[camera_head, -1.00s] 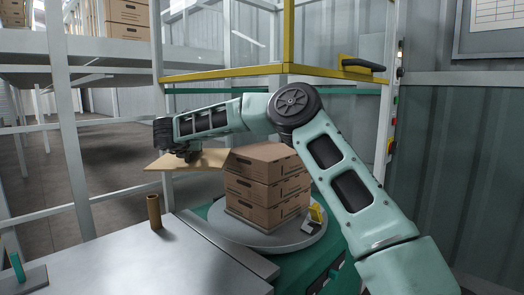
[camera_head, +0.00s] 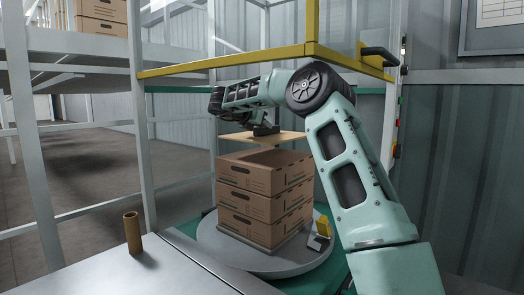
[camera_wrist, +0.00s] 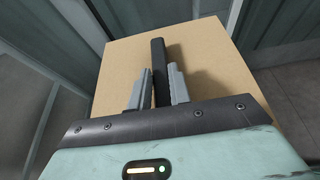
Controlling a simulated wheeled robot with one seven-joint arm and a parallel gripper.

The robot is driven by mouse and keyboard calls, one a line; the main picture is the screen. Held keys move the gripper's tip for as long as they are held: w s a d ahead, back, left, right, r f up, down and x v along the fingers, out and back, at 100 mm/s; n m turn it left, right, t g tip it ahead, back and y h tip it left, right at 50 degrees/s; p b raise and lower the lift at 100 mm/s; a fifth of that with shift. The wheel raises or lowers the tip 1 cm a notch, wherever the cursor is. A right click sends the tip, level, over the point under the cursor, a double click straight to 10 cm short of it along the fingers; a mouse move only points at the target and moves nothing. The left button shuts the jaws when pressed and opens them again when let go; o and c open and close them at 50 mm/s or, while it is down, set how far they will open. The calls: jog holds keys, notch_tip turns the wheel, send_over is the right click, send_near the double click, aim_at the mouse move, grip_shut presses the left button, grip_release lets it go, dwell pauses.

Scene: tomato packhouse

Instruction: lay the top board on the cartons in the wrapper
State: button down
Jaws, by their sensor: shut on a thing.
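The top board (camera_head: 285,137) is a thin tan panel. It is held level above the back of the cartons (camera_head: 262,190), with a gap between them that I cannot measure. My gripper (camera_head: 264,130) is shut on a dark handle on the board's upper face. In the wrist view the two grey fingers (camera_wrist: 158,88) close on this black bar (camera_wrist: 158,60), and the board (camera_wrist: 210,70) fills the middle. The cartons are brown boxes stacked three layers high on the wrapper's round grey turntable (camera_head: 225,248). The board's far side is partly hidden by my arm.
A yellow frame bar (camera_head: 230,62) crosses above my arm. A small yellow-and-grey clamp (camera_head: 321,230) stands on the turntable at the right of the stack. A brown cardboard tube (camera_head: 133,233) stands on the grey table (camera_head: 110,275) at front left. Shelves (camera_head: 85,45) are at left.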

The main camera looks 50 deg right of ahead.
notch_tip(320, 180, down, 7)
jog(key=shift+r+b, duration=0.15)
jog(key=shift+b, duration=0.5)
jog(key=c, duration=1.3)
grip_release()
jog(key=shift+r, duration=0.1)
jog(key=p+v, duration=0.1)
jog(key=v, duration=1.1)
